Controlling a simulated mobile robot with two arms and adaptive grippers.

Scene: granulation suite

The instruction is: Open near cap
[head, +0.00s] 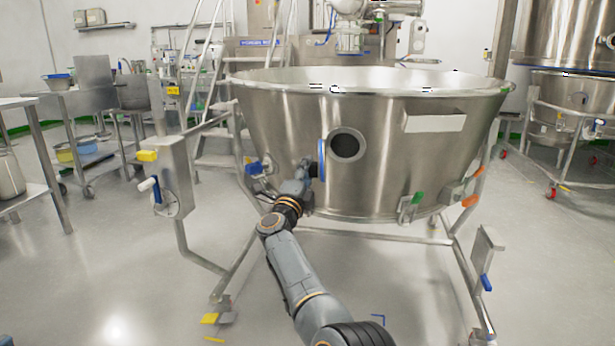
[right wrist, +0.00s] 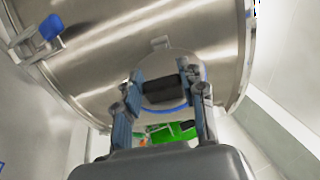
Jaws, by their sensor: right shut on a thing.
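The large steel bowl (head: 285,120) has a round port (head: 346,145) in its near wall, showing a dark opening inside a metal ring. The near cap (head: 322,158) stands swung out at the port's left side, seen nearly edge-on as a blue rim. My right gripper (head: 311,170) is at the cap from the left. In the right wrist view, the right gripper (right wrist: 166,90) is shut on the cap's black handle, a finger on each side. The cap (right wrist: 182,65) there is a round disc with a blue edge. My left gripper is in neither view.
The bowl's frame carries a control box (head: 168,180) with a blue-handled crank at left. Blue, green and orange clamps (head: 416,200) sit along the bowl's lower edge. Steel tables (head: 85,95) stand at left.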

